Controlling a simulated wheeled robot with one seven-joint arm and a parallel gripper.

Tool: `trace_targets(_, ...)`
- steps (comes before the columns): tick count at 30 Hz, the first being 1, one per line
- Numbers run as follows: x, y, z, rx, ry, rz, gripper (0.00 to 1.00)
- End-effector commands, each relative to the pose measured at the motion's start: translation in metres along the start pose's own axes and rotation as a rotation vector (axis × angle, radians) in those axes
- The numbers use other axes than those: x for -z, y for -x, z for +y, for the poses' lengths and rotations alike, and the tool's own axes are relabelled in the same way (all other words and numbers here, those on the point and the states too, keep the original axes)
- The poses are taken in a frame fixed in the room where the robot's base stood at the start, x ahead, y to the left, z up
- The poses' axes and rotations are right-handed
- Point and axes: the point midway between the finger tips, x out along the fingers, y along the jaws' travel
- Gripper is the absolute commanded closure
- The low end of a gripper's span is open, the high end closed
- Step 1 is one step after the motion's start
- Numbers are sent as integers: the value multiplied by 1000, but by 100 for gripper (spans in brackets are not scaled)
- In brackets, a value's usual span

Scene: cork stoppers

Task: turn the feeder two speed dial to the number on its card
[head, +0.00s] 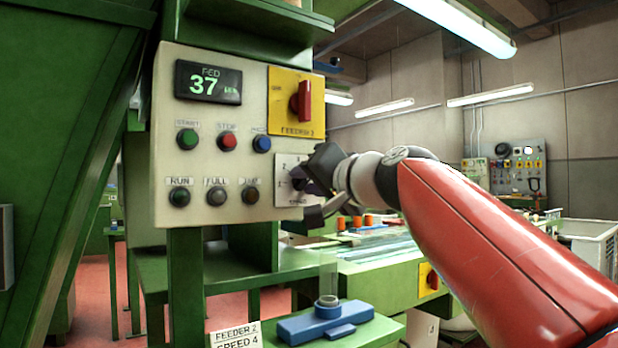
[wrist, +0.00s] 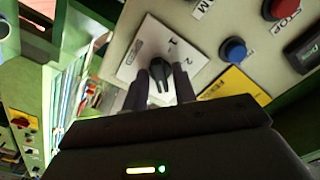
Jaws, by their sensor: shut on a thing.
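The feeder two speed dial is a black knob (wrist: 161,70) on a white plate (wrist: 150,45), where a 1 and a 2 can be read in the wrist view. A pale mark shows on the knob, but the number it points to is hidden by my gripper. My gripper (wrist: 162,84) is shut on the knob, one finger on each side. In the head view my gripper (head: 304,182) covers most of the dial plate (head: 283,192). The card (head: 236,336) at the bottom reads FEEDER 2, SPEED 4.
The cream control panel (head: 225,110) carries a display (head: 208,83) reading 37, several push buttons and a red switch (head: 301,101) on a yellow plate above the dial. A blue object (head: 325,322) lies on the green stand below. Green machine frames stand at left.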

Motion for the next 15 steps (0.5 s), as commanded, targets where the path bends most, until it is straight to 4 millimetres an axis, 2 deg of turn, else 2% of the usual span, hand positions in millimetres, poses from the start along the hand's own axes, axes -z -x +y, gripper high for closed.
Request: trace_targets(15,1,0,0,0,-117,2,96)
